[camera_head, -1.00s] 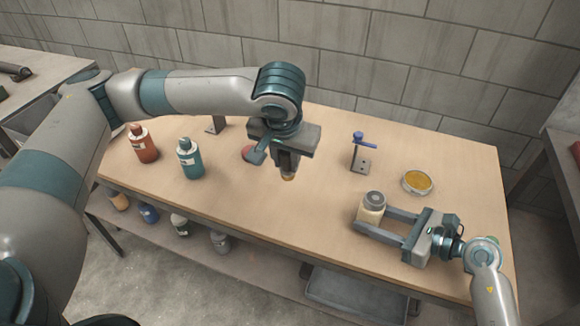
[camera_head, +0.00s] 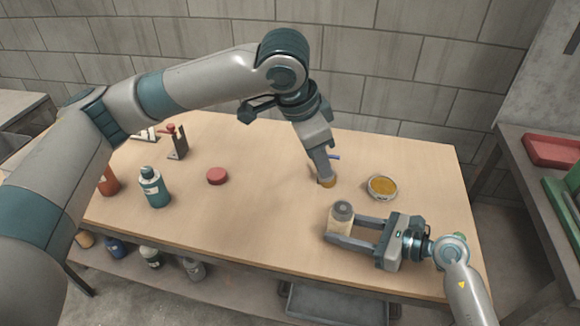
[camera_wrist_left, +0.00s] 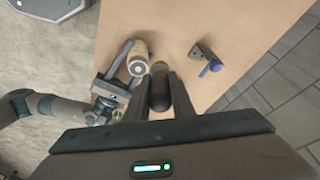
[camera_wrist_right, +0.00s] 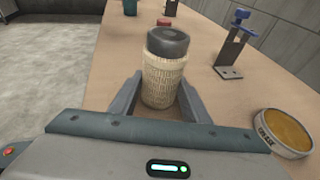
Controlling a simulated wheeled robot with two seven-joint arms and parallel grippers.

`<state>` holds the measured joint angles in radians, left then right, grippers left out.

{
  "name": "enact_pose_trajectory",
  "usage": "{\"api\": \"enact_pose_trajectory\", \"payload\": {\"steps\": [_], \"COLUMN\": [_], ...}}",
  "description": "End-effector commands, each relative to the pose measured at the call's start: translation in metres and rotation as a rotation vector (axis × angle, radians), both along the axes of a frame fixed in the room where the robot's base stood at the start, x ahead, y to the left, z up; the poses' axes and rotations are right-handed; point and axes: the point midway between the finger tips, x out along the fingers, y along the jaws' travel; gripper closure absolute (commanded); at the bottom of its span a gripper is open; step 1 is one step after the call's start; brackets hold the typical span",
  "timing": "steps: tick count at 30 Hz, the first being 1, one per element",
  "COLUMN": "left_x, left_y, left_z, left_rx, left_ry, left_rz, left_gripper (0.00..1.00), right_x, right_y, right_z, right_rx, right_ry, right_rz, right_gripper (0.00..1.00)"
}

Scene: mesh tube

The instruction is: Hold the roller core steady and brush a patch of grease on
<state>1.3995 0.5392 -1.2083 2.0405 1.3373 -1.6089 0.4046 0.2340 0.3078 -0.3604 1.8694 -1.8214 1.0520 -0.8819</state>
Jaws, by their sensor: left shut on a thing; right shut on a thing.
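The roller core (camera_head: 340,222) is a pale, mesh-textured cylinder with a grey top, standing upright at the right front of the table. My right gripper (camera_head: 346,229) is shut around it from the right; the right wrist view shows the core (camera_wrist_right: 163,80) between both fingers. My left gripper (camera_head: 321,172) is shut on a brush whose dark handle (camera_wrist_left: 159,92) shows in the left wrist view. The brush's tan lower end (camera_head: 327,183) points down, above and behind the core, apart from it. A round tin of amber grease (camera_head: 382,187) stands to the right of the brush.
A stand with a blue clamp (camera_wrist_right: 232,45) is mostly hidden behind my left gripper in the head view. A red lid (camera_head: 217,176), a teal bottle (camera_head: 154,188) and an orange bottle (camera_head: 108,182) stand to the left. The table's middle is clear.

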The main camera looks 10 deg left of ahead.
Motion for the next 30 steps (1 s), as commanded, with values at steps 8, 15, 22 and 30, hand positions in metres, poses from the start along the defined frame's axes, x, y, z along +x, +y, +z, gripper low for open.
{"api": "enact_pose_trajectory", "payload": {"steps": [8,15,22,30], "left_x": [-0.005,-0.008,-0.009,-0.008], "left_y": [-0.051,-0.069,-0.07,-0.07], "left_z": [0.033,0.046,0.047,0.043], "left_rx": [-0.002,0.0,0.001,0.001], "left_ry": [0.0,-0.001,-0.001,0.0], "left_rz": [-0.37,-0.514,-0.527,-0.525], "left_gripper": [1.0,1.0,1.0,1.0], "right_x": [0.0,0.0,0.0,0.0], "right_y": [0.0,0.0,0.0,0.0], "right_z": [0.0,0.0,0.0,0.0], "right_rx": [0.001,0.001,0.001,0.001], "right_ry": [0.0,0.0,0.0,0.0], "right_rz": [0.0,0.0,0.0,0.0], "right_gripper": [0.7,0.7,0.7,0.7]}}
